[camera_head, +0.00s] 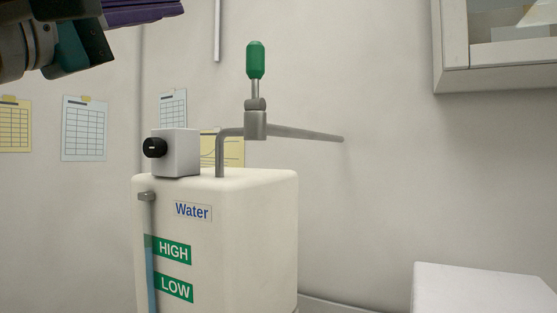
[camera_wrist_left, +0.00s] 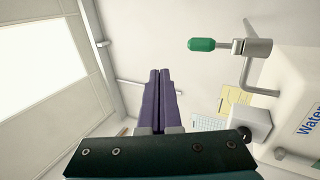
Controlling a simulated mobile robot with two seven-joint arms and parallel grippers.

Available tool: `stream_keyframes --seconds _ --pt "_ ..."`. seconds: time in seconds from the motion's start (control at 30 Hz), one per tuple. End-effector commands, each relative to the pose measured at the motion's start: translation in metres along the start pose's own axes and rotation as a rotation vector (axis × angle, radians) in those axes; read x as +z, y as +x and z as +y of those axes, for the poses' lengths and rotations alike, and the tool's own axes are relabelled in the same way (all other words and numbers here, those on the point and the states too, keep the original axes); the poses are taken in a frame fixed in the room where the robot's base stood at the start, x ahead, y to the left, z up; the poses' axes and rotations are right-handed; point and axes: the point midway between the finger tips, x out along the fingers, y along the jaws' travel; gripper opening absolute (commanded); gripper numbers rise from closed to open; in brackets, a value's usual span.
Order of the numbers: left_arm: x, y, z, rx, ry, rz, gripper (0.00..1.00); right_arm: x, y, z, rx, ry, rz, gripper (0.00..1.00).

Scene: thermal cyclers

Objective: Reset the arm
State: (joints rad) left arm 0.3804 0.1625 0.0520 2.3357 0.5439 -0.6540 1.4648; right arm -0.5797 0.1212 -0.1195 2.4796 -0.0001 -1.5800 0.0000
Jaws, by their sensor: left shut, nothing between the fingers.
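My left gripper (camera_wrist_left: 160,78) shows in the left wrist view with its two purple fingers side by side, shut and empty. In the head view only part of the left gripper (camera_head: 145,10) shows, at the top left, above the wall papers and apart from everything. My right gripper is in neither view. A white water tank (camera_head: 245,230) labelled "Water", with HIGH and LOW marks, stands in the middle of the head view. On it is a grey pipe with a green-handled valve (camera_head: 255,60). The green handle also shows in the left wrist view (camera_wrist_left: 202,44), right of the fingers and not touched.
A small white box (camera_head: 177,153) with a black knob sits on the tank. A wall cabinet (camera_head: 495,75) hangs at the upper right. A white box-like surface (camera_head: 480,290) is at the lower right. The space around the left gripper looks free.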

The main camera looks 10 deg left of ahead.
Motion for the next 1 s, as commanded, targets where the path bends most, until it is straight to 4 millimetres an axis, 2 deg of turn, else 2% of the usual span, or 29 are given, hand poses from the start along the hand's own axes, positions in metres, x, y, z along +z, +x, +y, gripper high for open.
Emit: stream_keyframes --seconds 0.07,0.17,0.27,0.37,0.4,0.47,0.53,0.6,0.7,0.73,0.83,0.9,1.0 --pt "0.000 0.000 -0.002 -0.008 0.006 0.001 0.00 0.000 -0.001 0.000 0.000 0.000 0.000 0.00" --pt "0.001 -0.003 -0.019 -0.089 0.071 0.005 0.00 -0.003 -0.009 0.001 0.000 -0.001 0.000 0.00" --pt "0.004 -0.018 -0.063 -0.297 0.243 -0.008 0.00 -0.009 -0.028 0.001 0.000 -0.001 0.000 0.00" --pt "0.011 -0.062 -0.123 -0.606 0.491 -0.098 0.00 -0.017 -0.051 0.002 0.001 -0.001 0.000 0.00" --pt "0.016 -0.088 -0.144 -0.737 0.592 -0.165 0.00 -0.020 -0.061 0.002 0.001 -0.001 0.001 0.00" --pt "0.022 -0.131 -0.170 -0.920 0.732 -0.291 0.00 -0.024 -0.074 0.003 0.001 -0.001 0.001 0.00" --pt "0.031 -0.184 -0.188 -1.104 0.864 -0.469 0.00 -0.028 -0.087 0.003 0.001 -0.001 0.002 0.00" --pt "0.039 -0.235 -0.195 -1.247 0.958 -0.657 0.00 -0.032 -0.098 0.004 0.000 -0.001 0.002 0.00" --pt "0.049 -0.293 -0.194 -1.383 1.034 -0.901 0.00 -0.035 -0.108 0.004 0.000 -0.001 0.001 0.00" --pt "0.051 -0.307 -0.192 -1.410 1.047 -0.961 0.00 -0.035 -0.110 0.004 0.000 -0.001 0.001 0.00" --pt "0.057 -0.338 -0.186 -1.462 1.070 -1.111 0.00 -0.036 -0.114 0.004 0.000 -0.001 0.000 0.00" --pt "0.059 -0.349 -0.184 -1.479 1.077 -1.166 0.00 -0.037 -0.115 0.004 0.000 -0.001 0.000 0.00" --pt "0.060 -0.354 -0.184 -1.484 1.081 -1.191 0.00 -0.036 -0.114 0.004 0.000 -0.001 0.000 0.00"
